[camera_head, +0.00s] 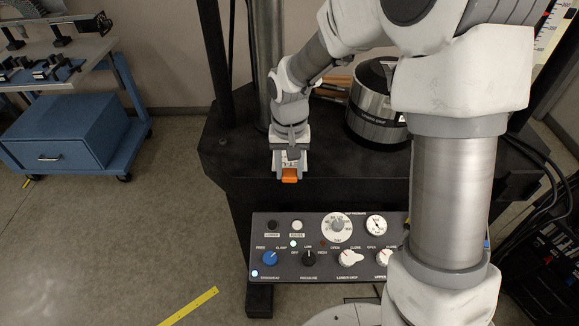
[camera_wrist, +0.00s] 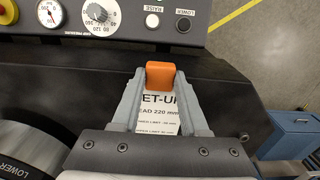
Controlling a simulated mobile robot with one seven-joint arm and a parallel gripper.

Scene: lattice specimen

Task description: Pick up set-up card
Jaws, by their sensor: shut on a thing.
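The set-up card (camera_wrist: 160,108) is white with black print, partly readable as "ET-UP" in the wrist view. An orange block (camera_wrist: 161,76) sits at its far end, between the fingertips. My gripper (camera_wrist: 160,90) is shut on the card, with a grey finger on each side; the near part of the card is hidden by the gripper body. In the head view, my gripper (camera_head: 290,174) points down over the front part of the black machine base, and the orange piece (camera_head: 289,176) shows at its tips. I cannot tell whether the card touches the surface below.
A control panel (camera_head: 325,250) with knobs and dials stands in front of the black base (camera_head: 240,165). A round metal grip (camera_head: 374,105) stands to the right of my gripper, with a steel column (camera_head: 267,60) behind. A blue cart (camera_head: 70,130) is at left.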

